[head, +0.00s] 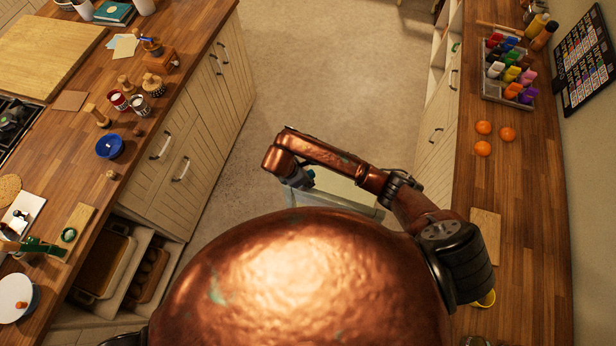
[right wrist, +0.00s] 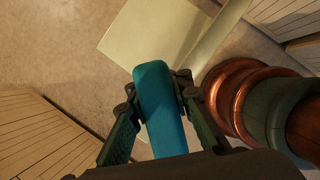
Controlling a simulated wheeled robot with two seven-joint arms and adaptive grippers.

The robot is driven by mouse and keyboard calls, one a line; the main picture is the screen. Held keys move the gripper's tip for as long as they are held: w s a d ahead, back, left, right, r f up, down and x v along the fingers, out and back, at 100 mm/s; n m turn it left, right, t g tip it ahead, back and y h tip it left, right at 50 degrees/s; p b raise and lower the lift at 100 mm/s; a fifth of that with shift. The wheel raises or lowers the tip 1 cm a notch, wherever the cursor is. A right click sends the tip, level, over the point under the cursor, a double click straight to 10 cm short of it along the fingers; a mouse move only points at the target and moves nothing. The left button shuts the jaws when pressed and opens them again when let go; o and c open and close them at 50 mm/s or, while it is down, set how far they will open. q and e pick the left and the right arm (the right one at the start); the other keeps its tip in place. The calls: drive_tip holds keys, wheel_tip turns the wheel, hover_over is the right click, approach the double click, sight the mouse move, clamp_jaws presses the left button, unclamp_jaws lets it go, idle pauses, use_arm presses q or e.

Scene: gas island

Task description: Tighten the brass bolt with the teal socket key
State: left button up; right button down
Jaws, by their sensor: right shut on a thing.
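My right gripper (right wrist: 157,88) is shut on the teal socket key (right wrist: 160,115) in the right wrist view. Its smooth, rounded teal end rises between the two dark fingers. The key's other end is hidden. In the head view, my copper right arm folds across in front of my body. My right gripper (head: 293,177) is partly hidden under it, with a bit of teal (head: 311,173) showing, over the floor between the counters. I cannot make out the brass bolt for certain among the small items on the left counter. My left gripper is not in view.
The left wooden counter (head: 118,165) holds jars, a blue bowl (head: 110,146), small wooden pieces and a cutting board (head: 45,55). The right counter (head: 522,200) holds oranges (head: 483,128) and a tray of coloured bottles (head: 486,90).

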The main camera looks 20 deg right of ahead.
drive_tip(key=shift+s+r+m+g+p, duration=0.2)
drive_tip(key=shift+r+m+g+p, duration=0.1)
drive_tip(key=shift+m+p, duration=0.5)
drive_tip(key=shift+f+m+p, duration=0.1)
drive_tip(key=shift+m+p, duration=0.3)
drive_tip(key=shift+s+f, duration=0.1)
drive_tip(key=shift+f, duration=0.1)
drive_tip(key=shift+m+g, duration=0.3)
drive_tip(key=shift+s+r+m+g+p, duration=0.2)
drive_tip(key=shift+m+g+p, duration=0.1)
drive_tip(key=shift+m+p, duration=0.5)
drive_tip(key=shift+s+f+m, duration=0.1)
drive_tip(key=shift+m, duration=0.3)
drive_tip(key=shift+f, duration=0.1)
